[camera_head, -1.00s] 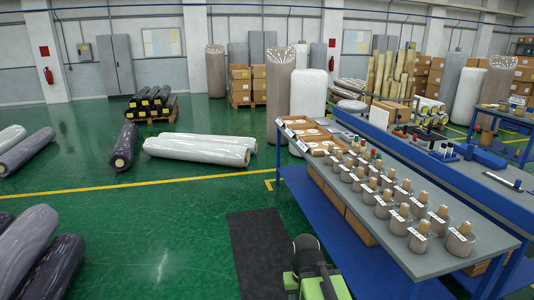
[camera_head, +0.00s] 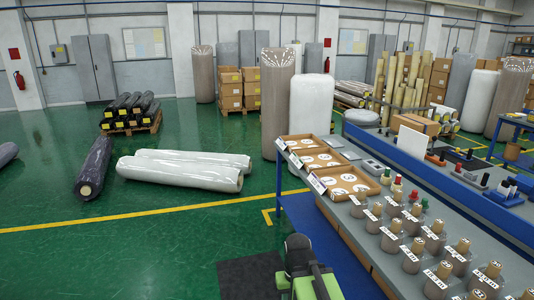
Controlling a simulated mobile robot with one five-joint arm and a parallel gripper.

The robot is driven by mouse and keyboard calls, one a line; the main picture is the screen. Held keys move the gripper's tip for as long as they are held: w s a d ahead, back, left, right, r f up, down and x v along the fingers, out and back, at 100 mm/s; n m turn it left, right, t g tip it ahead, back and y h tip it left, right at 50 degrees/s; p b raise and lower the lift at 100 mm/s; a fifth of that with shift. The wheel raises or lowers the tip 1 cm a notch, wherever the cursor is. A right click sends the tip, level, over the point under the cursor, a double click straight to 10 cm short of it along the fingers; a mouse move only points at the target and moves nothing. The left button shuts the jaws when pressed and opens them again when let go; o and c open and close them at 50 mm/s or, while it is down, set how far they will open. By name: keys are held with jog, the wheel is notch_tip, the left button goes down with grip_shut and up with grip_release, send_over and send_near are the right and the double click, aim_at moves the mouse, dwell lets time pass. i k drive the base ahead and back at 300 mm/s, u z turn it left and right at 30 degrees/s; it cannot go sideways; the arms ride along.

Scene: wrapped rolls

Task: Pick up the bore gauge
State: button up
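I cannot single out a bore gauge with certainty. Several small tools lie on the blue-edged grey bench (camera_head: 400,165) at the right, among them a grey-blue item (camera_head: 371,166), an orange-and-black item (camera_head: 435,159) and blue blocks (camera_head: 505,192); they are too small to name surely. Part of my green-and-black arm shows at the bottom centre. My gripper's fingertips cannot be made out in this view.
The near grey table holds cardboard trays (camera_head: 345,184) with white discs and rows of labelled cups (camera_head: 391,234). White wrapped rolls (camera_head: 180,172) and a dark roll (camera_head: 94,168) lie on the green floor. A brown wrapped roll (camera_head: 277,100) stands behind the table.

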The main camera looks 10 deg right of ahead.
aim_at(387, 171)
jog(key=z, duration=0.05)
jog(key=i, duration=1.05)
jog(key=z, duration=1.15)
